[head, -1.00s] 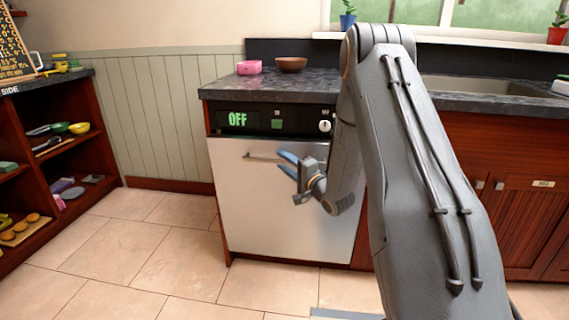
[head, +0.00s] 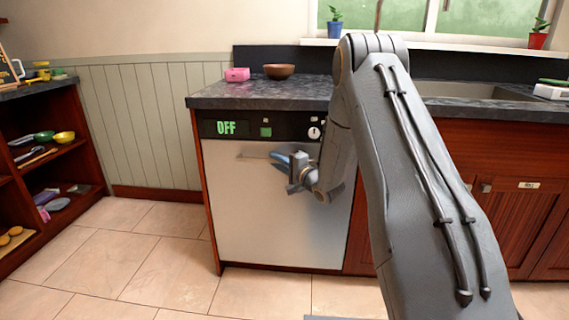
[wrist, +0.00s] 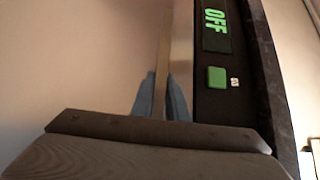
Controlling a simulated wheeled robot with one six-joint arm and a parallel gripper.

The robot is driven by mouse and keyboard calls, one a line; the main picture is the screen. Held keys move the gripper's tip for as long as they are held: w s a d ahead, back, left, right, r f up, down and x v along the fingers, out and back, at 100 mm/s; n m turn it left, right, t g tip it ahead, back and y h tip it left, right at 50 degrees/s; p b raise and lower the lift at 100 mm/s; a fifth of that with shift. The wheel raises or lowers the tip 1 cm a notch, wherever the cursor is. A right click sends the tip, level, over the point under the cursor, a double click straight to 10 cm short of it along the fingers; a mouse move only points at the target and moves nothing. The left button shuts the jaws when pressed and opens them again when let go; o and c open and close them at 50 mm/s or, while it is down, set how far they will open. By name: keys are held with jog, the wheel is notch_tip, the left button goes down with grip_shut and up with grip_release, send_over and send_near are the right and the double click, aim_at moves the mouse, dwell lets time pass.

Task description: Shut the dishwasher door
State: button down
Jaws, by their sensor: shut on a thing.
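The dishwasher door (head: 262,220) is a plain pale metal panel in the head view. It stands upright below the black control panel (head: 250,127), which shows a green "OFF". Any slight gap at its edges is too small to tell. A thin bar handle (head: 255,156) runs across the door's top. My gripper (head: 290,158) is at the handle's right part, its blue fingers against the door front. In the wrist view the handle bar (wrist: 162,45) runs between the two fingers of my gripper (wrist: 160,97), which are shut on it.
A dark countertop (head: 270,92) lies above the dishwasher, with a pink bowl (head: 237,74) and a brown bowl (head: 279,71). Wooden cabinets (head: 510,190) stand right. An open shelf (head: 75,150) stands left. The tiled floor (head: 150,250) in front is clear.

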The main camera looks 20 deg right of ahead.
jog(key=shift+w+d+r, duration=0.2)
jog(key=shift+w, duration=0.05)
jog(key=c, duration=1.7)
grip_release()
jog(key=shift+w, duration=0.1)
jog(key=shift+r, duration=0.25)
jog(key=shift+d, duration=0.1)
jog(key=v, duration=0.2)
jog(key=f+v, duration=0.1)
jog(key=v, duration=0.2)
jog(key=p+v, duration=0.1)
jog(key=v, duration=0.2)
jog(key=shift+s+a+f, duration=0.15)
jog(key=shift+s+a, duration=0.1)
jog(key=shift+a, duration=0.1)
jog(key=shift+a, duration=0.1)
